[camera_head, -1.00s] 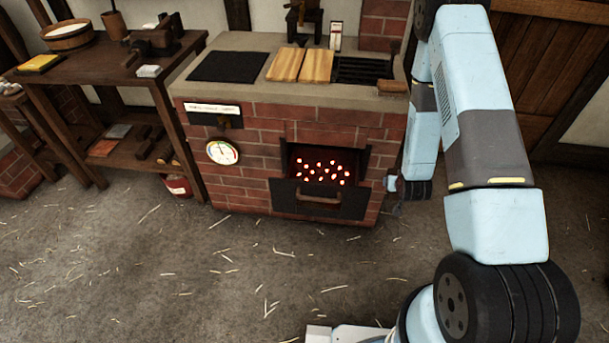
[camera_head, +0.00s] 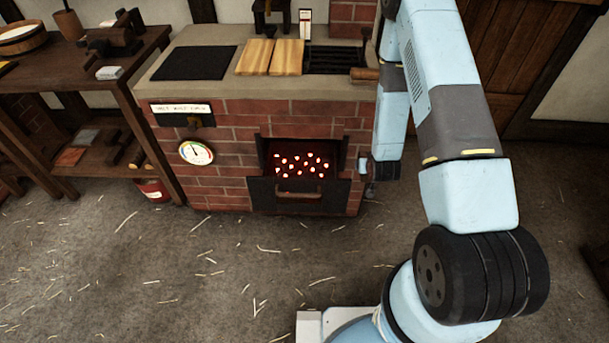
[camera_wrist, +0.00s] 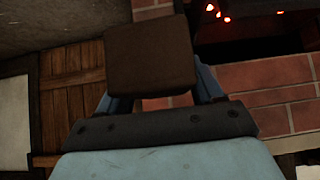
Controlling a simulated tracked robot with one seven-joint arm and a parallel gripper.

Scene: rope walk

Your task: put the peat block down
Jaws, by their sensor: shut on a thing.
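The peat block (camera_wrist: 152,55) is a dark brown, flat-faced block in the wrist view. My gripper (camera_wrist: 160,88) is shut on it, with a finger showing at each side behind the block. In the wrist view, brick wall and red embers (camera_wrist: 215,12) lie beyond the block.
Two wooden boards (camera_head: 271,57), a dark plate (camera_head: 194,62) and a grate (camera_head: 335,57) are on the stove top. A workbench (camera_head: 130,65) with tools stands at the left, a red bucket (camera_head: 152,190) beside the stove. The straw-strewn floor (camera_head: 180,265) in front is clear.

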